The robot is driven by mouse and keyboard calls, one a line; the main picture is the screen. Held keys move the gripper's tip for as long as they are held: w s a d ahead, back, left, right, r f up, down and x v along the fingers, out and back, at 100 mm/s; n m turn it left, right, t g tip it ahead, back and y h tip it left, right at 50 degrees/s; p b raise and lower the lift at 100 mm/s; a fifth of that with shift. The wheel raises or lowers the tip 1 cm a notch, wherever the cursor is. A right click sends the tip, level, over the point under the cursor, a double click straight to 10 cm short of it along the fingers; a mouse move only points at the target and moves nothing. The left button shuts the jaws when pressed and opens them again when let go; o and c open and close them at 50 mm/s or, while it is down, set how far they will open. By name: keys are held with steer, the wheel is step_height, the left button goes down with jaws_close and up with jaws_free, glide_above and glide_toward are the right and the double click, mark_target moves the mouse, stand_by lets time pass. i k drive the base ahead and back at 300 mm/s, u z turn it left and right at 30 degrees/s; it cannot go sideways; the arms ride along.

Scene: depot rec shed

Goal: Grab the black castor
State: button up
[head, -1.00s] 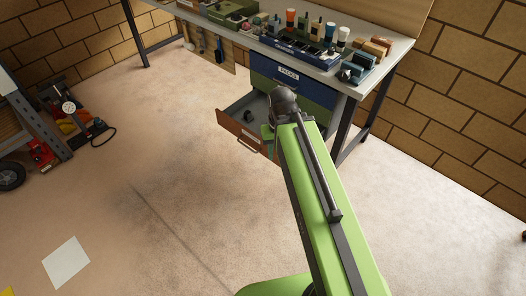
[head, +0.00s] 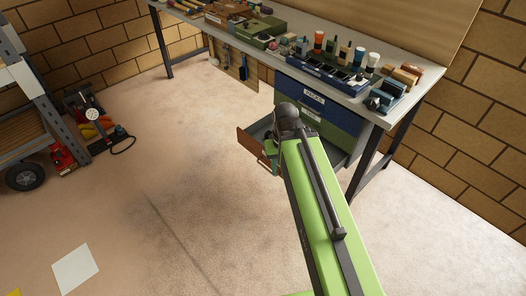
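I cannot make out a loose black castor now. The pulled-out drawer (head: 251,149) has an orange-brown front and a grey inside, and my arm covers much of it. My green arm reaches from the bottom right up to a dark joint in front of the drawer. A small green part of my gripper (head: 271,151) shows at the drawer's front edge. Its fingers are mostly hidden behind the arm, so I cannot see whether they hold anything.
The workbench (head: 345,40) carries trays, bottles and blocks above blue and green drawers. A metal rack with a black wheel (head: 25,177) stands at the left, with red gear beside it. White paper (head: 75,269) lies on the floor. The floor in the middle is clear.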

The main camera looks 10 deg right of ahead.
mark_target(268, 136)
steer(key=i, duration=0.5)
steer(key=z, duration=0.05)
steer(key=k, duration=1.3)
steer(key=z, duration=0.7)
steer(key=i, duration=1.55)
steer(key=u, duration=0.45)
steer(key=i, duration=0.5)
steer(key=u, duration=0.4)
